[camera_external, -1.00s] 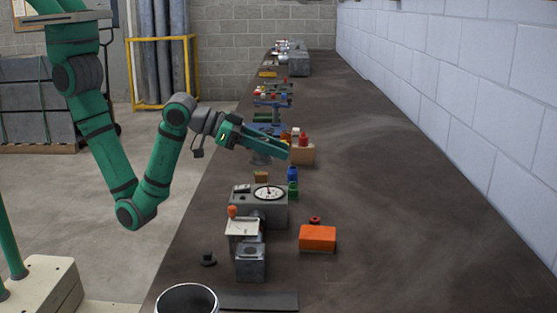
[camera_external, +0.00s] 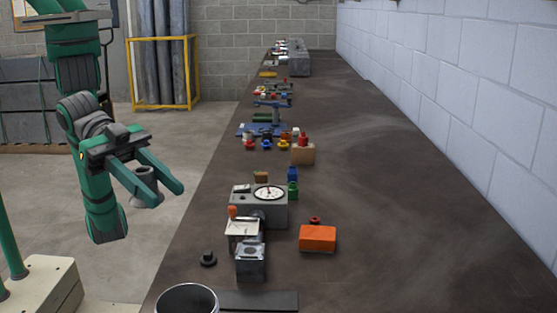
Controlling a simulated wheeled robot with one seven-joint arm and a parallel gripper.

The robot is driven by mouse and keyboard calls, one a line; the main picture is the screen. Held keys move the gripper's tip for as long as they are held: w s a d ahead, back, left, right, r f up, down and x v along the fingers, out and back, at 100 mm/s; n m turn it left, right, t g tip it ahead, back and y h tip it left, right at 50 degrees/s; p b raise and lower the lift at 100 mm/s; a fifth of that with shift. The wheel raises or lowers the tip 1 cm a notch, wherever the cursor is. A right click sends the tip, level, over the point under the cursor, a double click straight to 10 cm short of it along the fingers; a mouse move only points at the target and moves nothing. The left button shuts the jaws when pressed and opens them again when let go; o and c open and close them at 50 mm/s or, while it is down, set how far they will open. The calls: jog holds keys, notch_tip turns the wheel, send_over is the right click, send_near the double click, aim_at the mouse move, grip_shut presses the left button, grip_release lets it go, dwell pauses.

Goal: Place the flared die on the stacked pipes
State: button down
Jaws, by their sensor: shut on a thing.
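My gripper (camera_external: 169,196) is shut on a grey, round, flared die (camera_external: 146,189), held upright between its two green fingers. It is in the air over the floor, left of the long table. Upright grey pipes (camera_external: 171,50) stand close together in a yellow frame at the back left, well behind my gripper. Their tops are outside the picture, and the frame covers part of them.
The long dark table (camera_external: 400,220) carries a grey gauge machine (camera_external: 262,208), an orange box (camera_external: 318,238), a black knob-like piece (camera_external: 208,259) and several coloured parts. A white block wall (camera_external: 460,90) bounds it. A pallet stack (camera_external: 35,100) stands left. Floor between is clear.

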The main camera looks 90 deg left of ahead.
jog(key=shift+s+d+r, duration=0.1)
jog(key=shift+s+d, duration=0.3)
jog(key=shift+d, duration=0.05)
send_over(201, 312)
jog(key=f, duration=0.9)
jog(key=shift+s+a, duration=0.2)
jog(key=shift+s, duration=0.05)
jog(key=shift+w+d+f, duration=0.15)
jog(key=shift+f, duration=0.1)
jog(key=shift+w+d+f, duration=0.1)
jog(key=shift+d+f, duration=0.05)
jog(key=shift+f, duration=1.55)
jog(key=shift+f, duration=0.1)
jog(key=c, duration=1.2)
grip_release()
jog(key=shift+f, duration=0.1)
